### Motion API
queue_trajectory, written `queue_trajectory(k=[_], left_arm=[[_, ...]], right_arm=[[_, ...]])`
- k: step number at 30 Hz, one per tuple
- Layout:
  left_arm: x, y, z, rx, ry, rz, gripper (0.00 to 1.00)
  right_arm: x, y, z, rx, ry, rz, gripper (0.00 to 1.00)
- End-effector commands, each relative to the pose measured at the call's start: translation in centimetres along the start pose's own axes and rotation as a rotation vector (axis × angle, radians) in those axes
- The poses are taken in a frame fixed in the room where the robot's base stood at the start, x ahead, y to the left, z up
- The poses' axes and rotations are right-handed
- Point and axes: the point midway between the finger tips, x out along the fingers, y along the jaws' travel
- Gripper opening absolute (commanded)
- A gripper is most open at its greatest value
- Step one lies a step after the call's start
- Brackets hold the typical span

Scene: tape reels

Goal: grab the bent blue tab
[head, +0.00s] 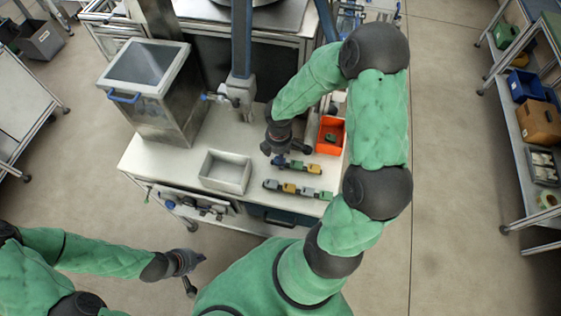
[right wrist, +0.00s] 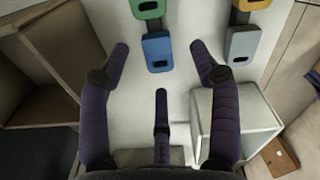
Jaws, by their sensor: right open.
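My right gripper (head: 279,148) hangs over the white table, just behind a short row of coloured tabs. In the right wrist view its fingers (right wrist: 161,62) are spread with nothing between them. A blue tab (right wrist: 158,52) with a dark slot lies ahead between the fingertips, apart from them, beside a green tab (right wrist: 147,8). Which blue tab is bent cannot be told. My left gripper (head: 190,272) is low, off the table.
A grey open bin (head: 226,172) stands left of the tab rows. An orange bin (head: 330,134) stands behind them to the right. A metal box with a lid (head: 146,90) and a blue-grey post (head: 241,50) rise at the back. Open floor lies right of the table.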

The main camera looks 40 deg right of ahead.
Motion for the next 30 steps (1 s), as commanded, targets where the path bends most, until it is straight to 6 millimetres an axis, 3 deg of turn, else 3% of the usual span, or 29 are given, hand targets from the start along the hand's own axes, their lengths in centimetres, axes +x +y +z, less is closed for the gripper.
queue_trajectory(k=[5, 14, 15, 19, 30], left_arm=[[0.6, -0.2, 0.0, 0.0, 0.0, 0.0, 0.0], [0.6, -0.2, 0.0, 0.0, 0.0, 0.0, 0.0], [0.6, -0.2, 0.0, 0.0, 0.0, 0.0, 0.0], [0.6, -0.2, 0.0, 0.0, 0.0, 0.0, 0.0], [0.6, -0.2, 0.0, 0.0, 0.0, 0.0, 0.0]], right_arm=[[2.2, 0.0, 0.0, 0.0, 0.0, 0.0, 0.63], [2.4, 0.1, 0.0, 0.0, 0.001, 0.001, 0.63], [2.4, 0.1, 0.0, 0.0, 0.001, 0.001, 0.51], [2.4, 0.0, 0.0, 0.0, 0.001, 0.001, 0.25], [2.4, 0.1, 0.0, 0.0, 0.0, 0.001, 0.23]])
